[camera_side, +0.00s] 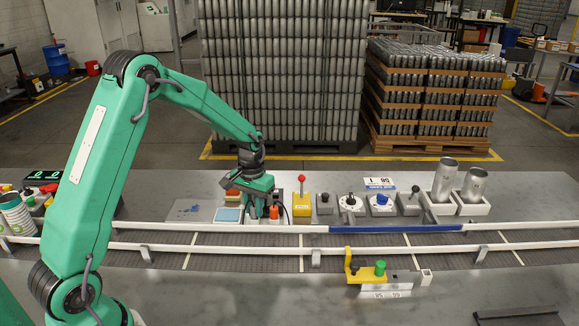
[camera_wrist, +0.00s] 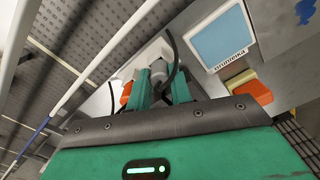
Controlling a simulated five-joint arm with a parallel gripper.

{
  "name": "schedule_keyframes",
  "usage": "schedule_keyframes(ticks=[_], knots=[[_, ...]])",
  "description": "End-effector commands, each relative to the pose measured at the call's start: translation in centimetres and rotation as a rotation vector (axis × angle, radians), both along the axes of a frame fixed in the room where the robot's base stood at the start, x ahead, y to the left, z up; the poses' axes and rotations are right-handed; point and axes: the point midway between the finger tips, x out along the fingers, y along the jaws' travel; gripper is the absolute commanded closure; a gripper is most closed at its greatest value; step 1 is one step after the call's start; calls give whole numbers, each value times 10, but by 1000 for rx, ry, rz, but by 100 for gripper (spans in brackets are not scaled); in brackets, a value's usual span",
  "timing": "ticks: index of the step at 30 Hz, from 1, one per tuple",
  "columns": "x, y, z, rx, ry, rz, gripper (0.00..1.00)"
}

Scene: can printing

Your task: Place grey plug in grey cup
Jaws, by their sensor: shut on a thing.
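My gripper (camera_side: 262,210) is low over the white fixture on the bench, left of the red-knobbed lever. In the wrist view its two green fingers (camera_wrist: 168,82) are close together, shut on a small grey piece (camera_wrist: 158,68) that looks like the grey plug. The fingers hide most of it. A black cable loops beside the fingertips. I cannot make out the grey cup's opening or whether the plug is inside it. An orange plug (camera_side: 274,212) stands just right of the fingers; it also shows in the wrist view (camera_wrist: 126,92).
A blue-topped pad (camera_side: 228,215) lies left of my gripper; it also shows in the wrist view (camera_wrist: 222,38). A yellow lever box (camera_side: 301,205) with a red knob stands close right. Several switches and two metal cans (camera_side: 445,180) are further right. The conveyor rail (camera_side: 200,227) runs in front.

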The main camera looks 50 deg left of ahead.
Motion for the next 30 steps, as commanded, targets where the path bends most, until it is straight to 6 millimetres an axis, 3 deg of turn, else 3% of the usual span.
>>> schedule_keyframes(ticks=[6,7,10,23,30], knots=[[0,0,-2,0,0,0,100],[0,0,-3,0,0,0,78],[0,0,-2,0,-1,0,58],[0,0,1,0,-1,0,58],[1,0,22,2,-5,0,58]])
